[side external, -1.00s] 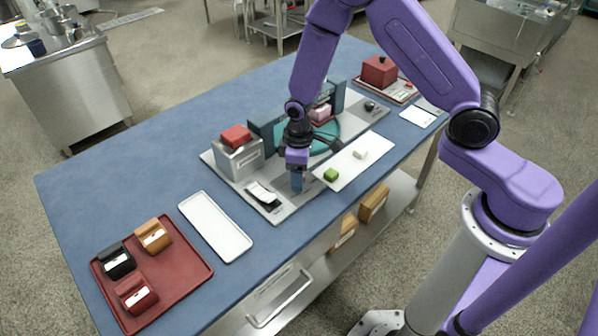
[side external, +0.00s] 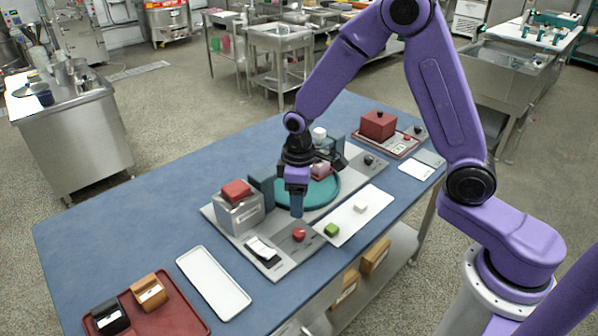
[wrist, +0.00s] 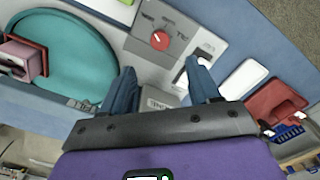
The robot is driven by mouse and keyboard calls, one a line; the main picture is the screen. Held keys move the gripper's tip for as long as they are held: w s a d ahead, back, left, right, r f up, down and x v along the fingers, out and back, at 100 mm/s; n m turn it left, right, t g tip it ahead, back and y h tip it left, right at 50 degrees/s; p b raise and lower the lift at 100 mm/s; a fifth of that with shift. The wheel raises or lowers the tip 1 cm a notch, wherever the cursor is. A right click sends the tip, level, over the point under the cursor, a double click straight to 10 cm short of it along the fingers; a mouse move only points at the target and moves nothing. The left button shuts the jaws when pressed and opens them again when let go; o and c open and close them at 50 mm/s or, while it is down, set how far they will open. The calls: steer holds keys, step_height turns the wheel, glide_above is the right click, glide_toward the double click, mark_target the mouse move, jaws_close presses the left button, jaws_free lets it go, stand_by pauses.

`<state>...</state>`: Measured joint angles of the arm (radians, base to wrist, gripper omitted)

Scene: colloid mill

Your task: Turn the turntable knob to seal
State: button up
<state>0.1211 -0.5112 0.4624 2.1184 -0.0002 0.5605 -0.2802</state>
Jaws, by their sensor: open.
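A red knob (side external: 299,234) sits on the grey base plate (side external: 290,260) in front of the teal turntable (side external: 322,190). In the wrist view the knob (wrist: 160,41) shows a white mark and has small labels around it, too small to read. My gripper (side external: 297,210) points down above the knob and is apart from it. In the wrist view my gripper (wrist: 162,82) has its fingers spread with nothing between them, and the knob lies beyond the gap. A pink block (side external: 320,170) is on the turntable, partly hidden by my gripper.
A grey box with a red top (side external: 237,192) and a black-and-white switch (side external: 262,250) are left of the knob. A white tray (side external: 213,283) and a red tray (side external: 175,318) lie at the front left.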

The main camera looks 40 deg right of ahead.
step_height(320, 180, up, 7)
steer(key=shift+r, duration=0.15)
stand_by(0.4)
steer(key=s+d+r+n, duration=0.2)
steer(key=s, duration=1.1)
steer(key=s+d+r+n, duration=0.2)
steer(key=s+d+n, duration=0.1)
steer(key=s, duration=1)
steer(key=shift+s, duration=0.25)
